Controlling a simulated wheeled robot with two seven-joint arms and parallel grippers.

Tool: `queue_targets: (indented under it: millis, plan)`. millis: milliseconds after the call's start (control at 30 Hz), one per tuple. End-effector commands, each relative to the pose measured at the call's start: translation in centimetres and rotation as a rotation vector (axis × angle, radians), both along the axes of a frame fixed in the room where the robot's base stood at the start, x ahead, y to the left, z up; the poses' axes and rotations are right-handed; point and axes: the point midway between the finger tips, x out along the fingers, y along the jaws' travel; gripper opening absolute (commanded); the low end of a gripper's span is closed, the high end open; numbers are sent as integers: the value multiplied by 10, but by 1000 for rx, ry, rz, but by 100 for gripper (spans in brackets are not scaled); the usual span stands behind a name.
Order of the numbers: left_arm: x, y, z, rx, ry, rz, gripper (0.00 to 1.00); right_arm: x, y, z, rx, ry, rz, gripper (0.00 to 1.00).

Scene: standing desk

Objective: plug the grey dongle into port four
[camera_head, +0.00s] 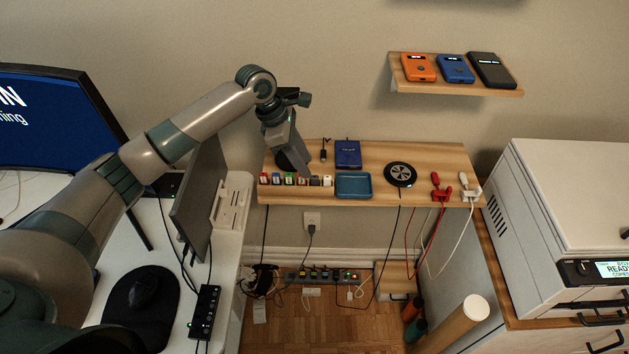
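A row of several small dongles stands along the front of the wooden wall shelf (440,160). A dark grey one (315,181) is near the row's right end, beside a white one (327,181). My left gripper (303,172) points down just behind the row, close to the grey dongle. Its fingers are dark and overlap in this view, so I cannot tell their opening or whether they touch a dongle. A black hub (205,312) with a line of ports lies on the white desk; its port numbers are too small to read. My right gripper is out of view.
A blue tray (353,186), a blue box (348,154) and a round black pad (400,174) share the shelf. A monitor (199,195), cables and a mouse (144,287) are near the hub. A power strip (322,275) lies below.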

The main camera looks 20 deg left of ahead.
Motion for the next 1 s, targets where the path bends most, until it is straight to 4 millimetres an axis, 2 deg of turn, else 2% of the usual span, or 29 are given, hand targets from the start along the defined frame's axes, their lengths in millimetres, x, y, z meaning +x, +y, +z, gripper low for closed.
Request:
queue_targets:
  millis: [267, 467, 700, 1000]
  plan:
    - [1, -3, -4, 0, 2, 0, 34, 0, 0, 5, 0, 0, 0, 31]
    - [3, -13, -23, 0, 4, 1, 34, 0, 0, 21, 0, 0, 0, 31]
    - [6, -21, -46, 1, 0, 0, 34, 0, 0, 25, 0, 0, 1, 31]
    - [6, -21, -47, 1, 0, 0, 34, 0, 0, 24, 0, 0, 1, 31]
